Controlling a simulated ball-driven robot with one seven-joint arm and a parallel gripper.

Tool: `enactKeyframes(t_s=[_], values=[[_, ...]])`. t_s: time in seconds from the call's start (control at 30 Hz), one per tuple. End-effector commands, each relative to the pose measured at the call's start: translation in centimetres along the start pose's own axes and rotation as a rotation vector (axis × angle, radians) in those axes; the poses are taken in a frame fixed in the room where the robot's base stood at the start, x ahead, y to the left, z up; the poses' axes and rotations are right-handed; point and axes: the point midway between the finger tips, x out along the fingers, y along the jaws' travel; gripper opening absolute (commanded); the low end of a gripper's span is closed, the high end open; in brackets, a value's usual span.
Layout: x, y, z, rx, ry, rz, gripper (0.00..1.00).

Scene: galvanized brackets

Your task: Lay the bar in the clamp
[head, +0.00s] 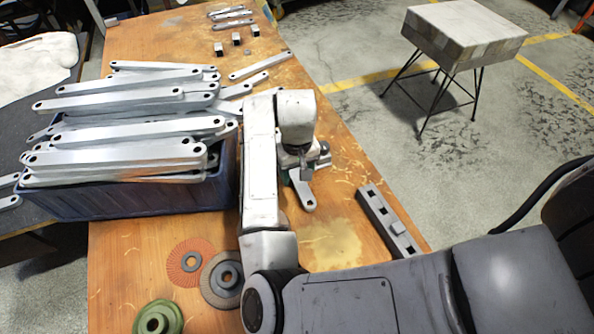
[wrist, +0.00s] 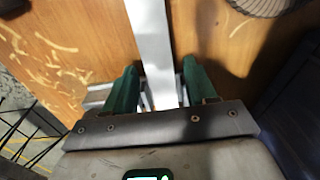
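A flat silver bar (head: 304,191) with a rounded, holed end shows just below my gripper (head: 303,170) in the head view, over the table. In the wrist view the bar (wrist: 153,40) runs from the top edge down between the two green fingers of my gripper (wrist: 160,66). The fingers stand on either side of the bar, with a narrow gap showing at each side. A grey metal part (wrist: 98,95), possibly the clamp, shows beside the left finger. In the head view, grey metal (head: 323,152) beside my gripper may be the same part; my arm hides much of it.
A blue crate (head: 120,202) heaped with silver bars stands left on the wooden table (head: 125,250). A slotted grey block (head: 387,221) lies near the right edge. Grinding discs (head: 184,262) lie in front. More bars and small blocks (head: 236,39) lie at the back.

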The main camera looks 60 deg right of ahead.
Motion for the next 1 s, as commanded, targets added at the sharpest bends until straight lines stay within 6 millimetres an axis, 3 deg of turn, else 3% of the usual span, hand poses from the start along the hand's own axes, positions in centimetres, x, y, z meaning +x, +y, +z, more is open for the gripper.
enactKeyframes(t_s=[0.37, 0.8, 1.0], values=[[-0.4, 0.0, 0.0, 0.0, 0.0, 0.0, 0.63], [-8.0, 0.0, 0.0, 0.001, 0.001, 0.0, 0.63], [-10.3, 0.0, 0.0, 0.0, 0.0, 0.0, 0.63]])
